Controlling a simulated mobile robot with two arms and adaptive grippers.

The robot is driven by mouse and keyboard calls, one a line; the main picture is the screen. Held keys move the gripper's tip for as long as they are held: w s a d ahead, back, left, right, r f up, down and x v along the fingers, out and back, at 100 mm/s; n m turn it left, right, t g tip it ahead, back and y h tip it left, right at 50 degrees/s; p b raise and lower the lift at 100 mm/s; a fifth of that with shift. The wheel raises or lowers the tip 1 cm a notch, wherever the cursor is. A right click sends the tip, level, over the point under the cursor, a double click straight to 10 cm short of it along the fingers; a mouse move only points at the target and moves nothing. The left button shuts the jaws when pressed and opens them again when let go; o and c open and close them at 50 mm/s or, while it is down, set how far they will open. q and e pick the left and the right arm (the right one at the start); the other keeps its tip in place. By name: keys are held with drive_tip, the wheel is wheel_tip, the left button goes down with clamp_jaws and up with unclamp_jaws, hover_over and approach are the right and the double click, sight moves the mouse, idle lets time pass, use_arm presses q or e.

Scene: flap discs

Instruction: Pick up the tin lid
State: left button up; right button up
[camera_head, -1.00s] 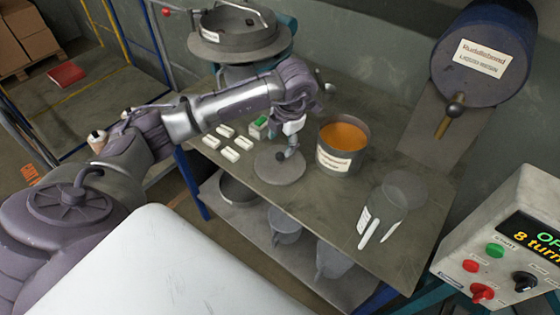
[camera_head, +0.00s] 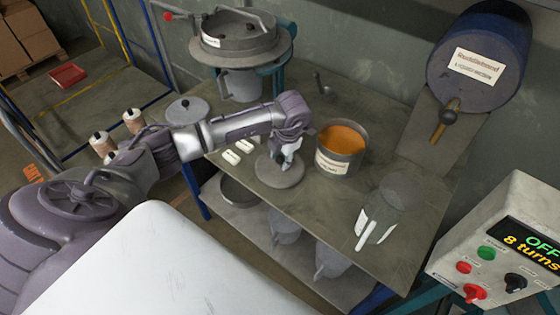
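The tin lid (camera_head: 270,177), a flat grey round disc, lies on the bench in front of the open tin (camera_head: 341,163). The tin is grey, has a pale label and holds orange contents. My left gripper (camera_head: 287,162) is directly over the lid, pointing down, with its fingertips at or just above the lid's middle. The gripper hides that part of the lid, so I cannot tell whether the fingers touch or grip anything. My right gripper is not in view.
A clear jar (camera_head: 402,192) with white strips stands right of the tin. White blocks (camera_head: 238,151) lie left of the lid. A round grey machine (camera_head: 239,38) stands at the back and a blue drum (camera_head: 481,55) at right. A control box (camera_head: 500,245) is at front right.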

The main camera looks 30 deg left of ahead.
use_arm(q)
clamp_jaws()
drive_tip(key=shift+r, duration=0.1)
